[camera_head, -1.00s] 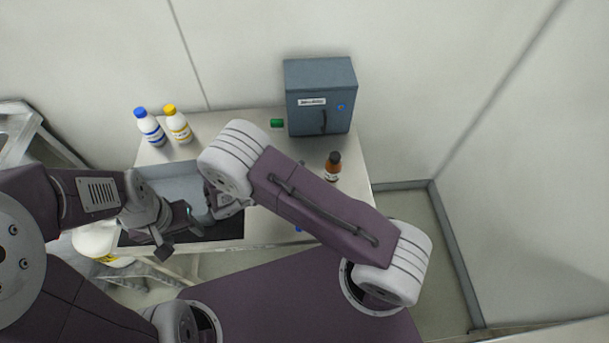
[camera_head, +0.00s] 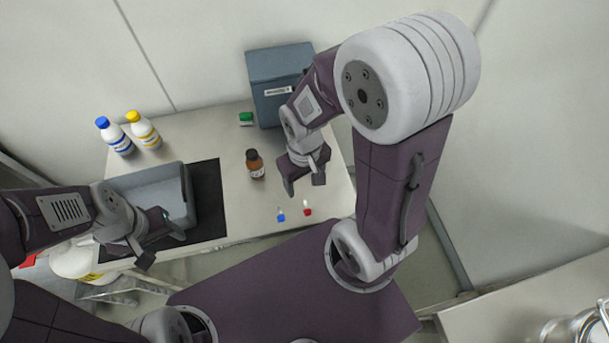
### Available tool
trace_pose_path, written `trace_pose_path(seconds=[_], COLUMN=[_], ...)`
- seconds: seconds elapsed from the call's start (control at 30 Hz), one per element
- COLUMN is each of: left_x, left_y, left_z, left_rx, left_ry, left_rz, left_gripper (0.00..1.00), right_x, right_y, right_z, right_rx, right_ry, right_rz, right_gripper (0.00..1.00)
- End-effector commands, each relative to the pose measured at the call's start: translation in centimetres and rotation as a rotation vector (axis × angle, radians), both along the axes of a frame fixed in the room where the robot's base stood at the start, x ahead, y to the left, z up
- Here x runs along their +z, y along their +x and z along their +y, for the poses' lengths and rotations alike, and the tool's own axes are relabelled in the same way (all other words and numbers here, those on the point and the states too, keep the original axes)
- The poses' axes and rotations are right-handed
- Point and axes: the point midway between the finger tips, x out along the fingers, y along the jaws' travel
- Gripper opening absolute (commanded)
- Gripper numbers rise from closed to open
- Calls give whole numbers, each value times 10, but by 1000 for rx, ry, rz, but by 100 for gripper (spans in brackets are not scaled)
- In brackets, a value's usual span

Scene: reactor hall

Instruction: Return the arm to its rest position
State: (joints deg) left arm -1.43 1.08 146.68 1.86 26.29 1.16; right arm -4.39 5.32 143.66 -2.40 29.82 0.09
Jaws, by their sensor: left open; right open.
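My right arm is raised and bent on the right side of the head view. Its gripper (camera_head: 304,182) is open and empty, pointing down above the right part of the table (camera_head: 225,140). It is to the right of the brown bottle (camera_head: 255,164) and apart from it. My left gripper (camera_head: 160,243) is open at the lower left, over the front edge of the table, in front of the grey bin (camera_head: 186,190). I see nothing held in it.
A blue-grey cabinet (camera_head: 265,98) stands at the back, partly hidden by my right arm. A green-capped item (camera_head: 246,119), a blue-capped bottle (camera_head: 116,138) and a yellow-capped bottle (camera_head: 146,132) stand at the back. Small blue (camera_head: 281,216) and red (camera_head: 307,211) items are near the front edge.

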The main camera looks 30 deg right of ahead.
Motion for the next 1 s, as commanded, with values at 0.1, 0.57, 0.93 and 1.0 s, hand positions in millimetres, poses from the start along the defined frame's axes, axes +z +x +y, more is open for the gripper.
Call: trace_pose_path(seconds=[0.1, 0.57, 0.93, 1.0], left_x=[0, 0, 0, 0], left_y=[0, 0, 0, 0], left_z=[0, 0, 0, 0], left_rx=[0, 0, 0, 0], left_ry=[0, 0, 0, 0], left_rz=[0, 0, 0, 0], left_gripper=[56, 56, 56, 56], right_x=[7, 8, 8, 8], right_y=[3, 3, 3, 3], right_z=[-3, -3, -3, -3], right_rx=[-114, -135, -133, -133], right_ry=[37, 45, 45, 45], right_rz=[-69, -81, -81, -81], right_gripper=[68, 68, 68, 68])
